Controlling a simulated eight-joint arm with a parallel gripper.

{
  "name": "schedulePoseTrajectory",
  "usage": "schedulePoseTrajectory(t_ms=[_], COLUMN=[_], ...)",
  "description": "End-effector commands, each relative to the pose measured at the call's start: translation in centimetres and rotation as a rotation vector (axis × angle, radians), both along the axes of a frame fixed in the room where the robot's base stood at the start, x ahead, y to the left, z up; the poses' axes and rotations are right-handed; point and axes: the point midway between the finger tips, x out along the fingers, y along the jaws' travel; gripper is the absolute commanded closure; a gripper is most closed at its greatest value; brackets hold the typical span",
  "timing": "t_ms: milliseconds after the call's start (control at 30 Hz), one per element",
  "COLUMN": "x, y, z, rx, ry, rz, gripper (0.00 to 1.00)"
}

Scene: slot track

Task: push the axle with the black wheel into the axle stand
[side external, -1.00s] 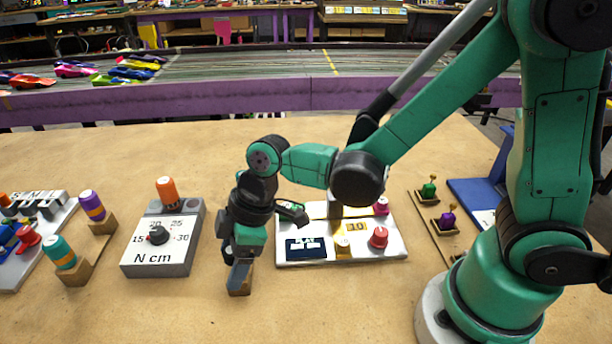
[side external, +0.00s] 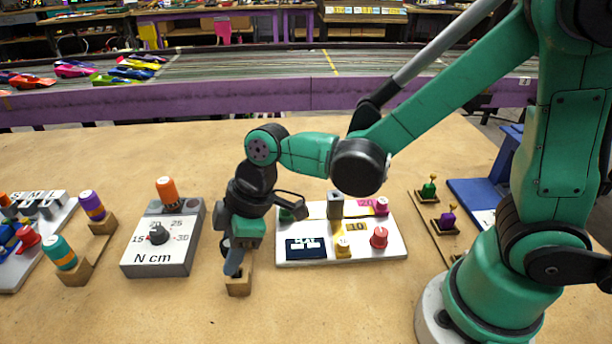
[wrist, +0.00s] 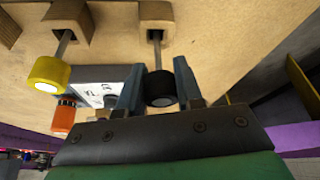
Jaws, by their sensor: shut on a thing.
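The black wheel (wrist: 160,88) is between my gripper's two fingers (wrist: 158,92) in the wrist view, and the gripper is shut on it. A thin silver axle (wrist: 157,52) runs from the wheel to the slotted wooden axle stand (wrist: 157,12). Its far end meets the slot, but I cannot tell how deep it sits. In the side external view my gripper (side external: 234,264) points down at a small wooden block (side external: 240,287), low over the table. The fingers and arm hide the wheel there.
A yellow wheel (wrist: 48,72) on an axle sits at a neighbouring wooden stand (wrist: 68,14). A grey dial box (side external: 160,245) stands left of my gripper, and a white panel with knobs (side external: 385,250) stands right. The table in front is clear.

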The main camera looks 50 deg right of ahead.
Motion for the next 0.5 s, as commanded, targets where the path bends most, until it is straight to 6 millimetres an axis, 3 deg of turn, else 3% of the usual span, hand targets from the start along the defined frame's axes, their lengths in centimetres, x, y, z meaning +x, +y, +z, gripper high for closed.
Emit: schedulePoseTrajectory(t_ms=[267, 500], x=[-0.1, -0.1], y=[0.0, 0.0], z=[3.8, 9.4], rx=[0.000, 0.000], ry=[0.000, 0.000], rz=[0.000, 0.000], gripper=[1.00, 1.00])
